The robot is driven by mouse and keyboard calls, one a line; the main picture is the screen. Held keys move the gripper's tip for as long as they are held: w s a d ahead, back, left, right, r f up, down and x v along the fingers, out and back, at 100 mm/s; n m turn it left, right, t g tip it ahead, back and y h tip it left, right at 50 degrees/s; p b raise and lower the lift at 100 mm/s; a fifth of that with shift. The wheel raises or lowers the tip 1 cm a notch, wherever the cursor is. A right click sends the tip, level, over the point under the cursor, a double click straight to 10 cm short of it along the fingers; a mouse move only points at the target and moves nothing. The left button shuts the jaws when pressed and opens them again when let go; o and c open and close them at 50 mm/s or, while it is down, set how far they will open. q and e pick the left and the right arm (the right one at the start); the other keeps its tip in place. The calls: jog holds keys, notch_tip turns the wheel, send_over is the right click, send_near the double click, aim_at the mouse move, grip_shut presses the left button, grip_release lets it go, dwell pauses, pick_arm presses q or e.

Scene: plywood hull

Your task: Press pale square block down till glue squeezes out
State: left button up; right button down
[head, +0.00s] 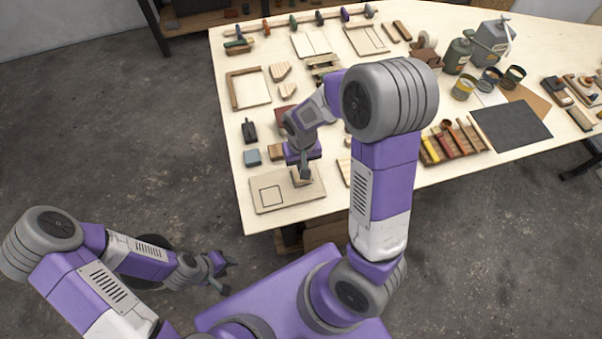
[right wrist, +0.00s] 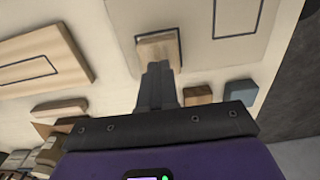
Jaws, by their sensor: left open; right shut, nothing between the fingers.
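The pale square block (right wrist: 158,44) lies on a thin plywood board (right wrist: 198,45), beside a square outline drawn on it. In the head view the board (head: 270,208) is at the table's near left corner, and the block is mostly hidden behind my right gripper. My right gripper (right wrist: 158,70) is shut and empty, its fingertips over the block's edge; I cannot tell whether they touch it. No glue can be made out around the block. My left gripper (head: 222,272) is open and empty, low beside the table, away from the board.
A blue-grey block (head: 252,158) and a small wooden block (head: 276,151) stand just behind the board. Another outlined board (right wrist: 42,58) lies nearby.

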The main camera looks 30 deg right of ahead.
jog(key=shift+f+b, duration=0.65)
jog(key=shift+f, duration=0.15)
dwell(0.6)
jog(key=shift+s+f, duration=0.1)
jog(key=shift+f, duration=0.05)
dwell(1.2)
jog(key=shift+r+p, duration=3.05)
jog(key=shift+r, duration=0.6)
jog(key=shift+f, duration=0.1)
